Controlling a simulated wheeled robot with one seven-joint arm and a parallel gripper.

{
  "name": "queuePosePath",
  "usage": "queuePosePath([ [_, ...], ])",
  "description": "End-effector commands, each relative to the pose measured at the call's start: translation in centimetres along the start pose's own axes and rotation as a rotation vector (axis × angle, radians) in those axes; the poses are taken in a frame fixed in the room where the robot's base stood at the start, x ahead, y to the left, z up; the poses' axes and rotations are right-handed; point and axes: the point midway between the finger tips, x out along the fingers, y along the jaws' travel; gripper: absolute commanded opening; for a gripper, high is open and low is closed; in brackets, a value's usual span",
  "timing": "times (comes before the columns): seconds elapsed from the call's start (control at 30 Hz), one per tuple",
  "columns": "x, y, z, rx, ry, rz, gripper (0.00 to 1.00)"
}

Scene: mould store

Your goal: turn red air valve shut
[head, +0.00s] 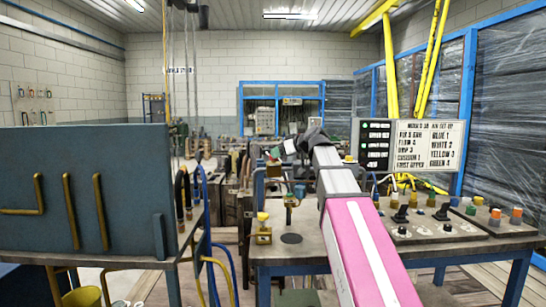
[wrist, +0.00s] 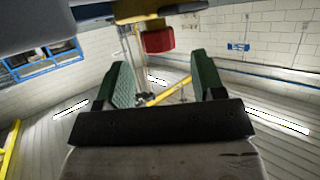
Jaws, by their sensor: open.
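A red block-shaped part (wrist: 159,40), which looks like the red valve's handle, hangs below a brass-coloured fitting (wrist: 145,10) in the wrist view. My gripper (wrist: 163,84) is open, with its two green fingers apart and nothing between them. The red part lies beyond the fingertips, roughly in line with the gap, and appears apart from them. In the head view my gripper (head: 276,152) is small and partly hidden by my wrist, above the left part of the bench. I cannot clearly make out the red valve there.
A bench (head: 320,258) carries a brass valve with a yellow knob (head: 263,230) and a control panel (head: 440,230) at right. A printed board (head: 412,146) stands behind. A blue-grey panel (head: 80,190) with brass pipes and hanging hoses (head: 205,215) stands at left.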

Motion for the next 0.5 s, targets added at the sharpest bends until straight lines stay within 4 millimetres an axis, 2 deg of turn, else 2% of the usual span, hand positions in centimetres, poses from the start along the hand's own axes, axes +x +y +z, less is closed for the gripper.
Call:
queuePosePath([
  [0.03,1.1,0.1,-0.1,0.000,0.000,-0.001,0.62],
  [0.2,3.4,0.1,-0.1,0.001,0.000,-0.001,0.62],
  [0.5,4.7,0.1,0.0,0.000,0.000,0.001,0.62],
])
